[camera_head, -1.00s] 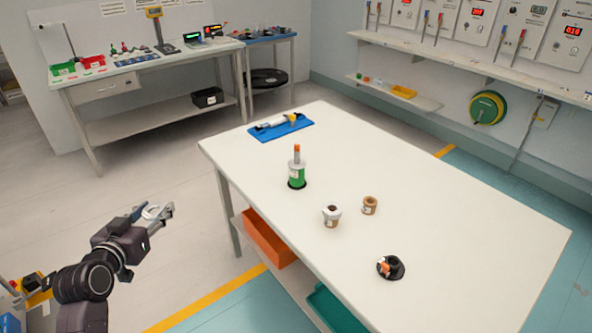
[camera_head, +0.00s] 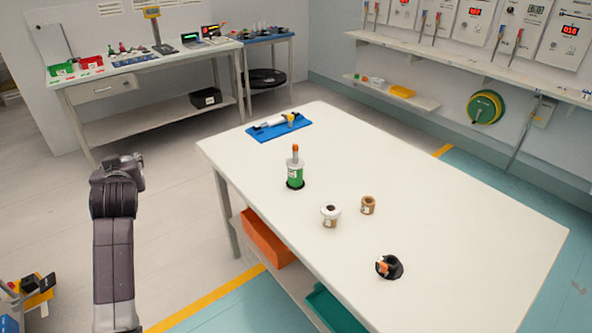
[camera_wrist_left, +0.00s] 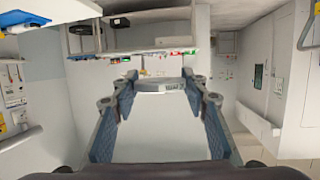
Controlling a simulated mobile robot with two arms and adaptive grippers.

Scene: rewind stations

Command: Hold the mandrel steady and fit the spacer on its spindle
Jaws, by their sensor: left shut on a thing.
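A pale grey ring, which looks like the spacer (camera_wrist_left: 160,87), sits between the fingertips of my left gripper (camera_wrist_left: 161,82) in the left wrist view. The gripper is shut on it. In the head view my left arm stands raised left of the table; its fingers and the ring cannot be made out there. A green and white cylinder with an upright orange-tipped spindle, seemingly the mandrel (camera_head: 295,173), stands on a black base on the table, well right of my left gripper. Nothing grips it. My right gripper is not in view.
The white table (camera_head: 440,200) also holds a white-topped brown spool (camera_head: 330,216), a small brown spool (camera_head: 368,205), a black round piece with orange (camera_head: 389,267) and a blue mat (camera_head: 278,127) with a tool. Orange (camera_head: 268,240) and teal (camera_head: 335,308) bins sit beneath.

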